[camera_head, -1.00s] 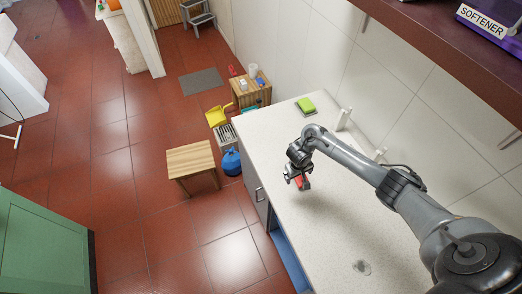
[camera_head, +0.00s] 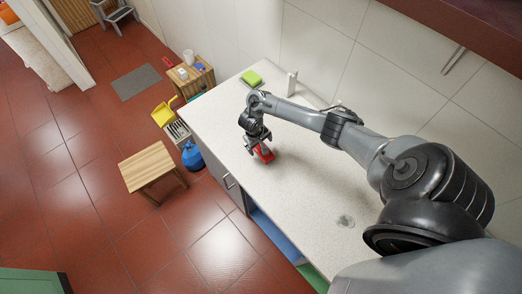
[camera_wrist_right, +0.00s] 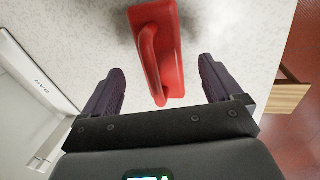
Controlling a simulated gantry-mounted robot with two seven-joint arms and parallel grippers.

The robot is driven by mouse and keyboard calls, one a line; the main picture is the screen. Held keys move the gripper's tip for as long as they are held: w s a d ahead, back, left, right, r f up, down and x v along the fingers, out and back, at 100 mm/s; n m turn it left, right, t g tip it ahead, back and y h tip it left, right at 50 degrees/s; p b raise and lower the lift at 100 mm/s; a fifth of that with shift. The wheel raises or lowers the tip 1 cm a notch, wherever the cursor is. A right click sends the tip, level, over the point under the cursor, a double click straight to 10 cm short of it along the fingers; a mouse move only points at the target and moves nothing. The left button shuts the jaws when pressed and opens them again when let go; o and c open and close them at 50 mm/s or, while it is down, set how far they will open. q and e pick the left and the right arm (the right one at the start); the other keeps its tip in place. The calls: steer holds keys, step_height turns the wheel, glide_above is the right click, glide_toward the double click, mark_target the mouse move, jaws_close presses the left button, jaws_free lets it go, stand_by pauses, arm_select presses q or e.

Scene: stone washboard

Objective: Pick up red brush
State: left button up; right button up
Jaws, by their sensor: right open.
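The red brush (camera_head: 265,155) lies on the pale speckled counter (camera_head: 210,105). In the right wrist view the red brush (camera_wrist_right: 158,50) shows its long body and raised handle, with its near end between the two fingers. My right gripper (camera_head: 258,150) is just above the brush. In the right wrist view the right gripper (camera_wrist_right: 160,82) is open, its dark fingers standing apart on either side of the brush with gaps. The head view hides part of the brush behind the gripper. My left gripper is not in view.
A green sponge (camera_head: 251,78) lies at the counter's far end, near a white upright object (camera_head: 291,84) by the wall. A wooden stool (camera_head: 153,166), blue jug (camera_head: 192,156) and yellow dustpan (camera_head: 164,112) stand on the floor to the left. The counter's right part is mostly clear.

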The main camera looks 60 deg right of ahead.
steer(key=shift+s+d+f+b, duration=0.1)
steer(key=shift+d+f+b, duration=0.1)
steer(key=shift+f, duration=0.7)
steer(key=shift+d+f+b, duration=0.1)
steer(key=shift+f+b, duration=0.05)
steer(key=shift+f, duration=0.7)
steer(key=shift+c, duration=0.2)
steer(key=c, duration=1.1)
steer(key=shift+c, duration=0.2)
steer(key=shift+r, duration=0.2)
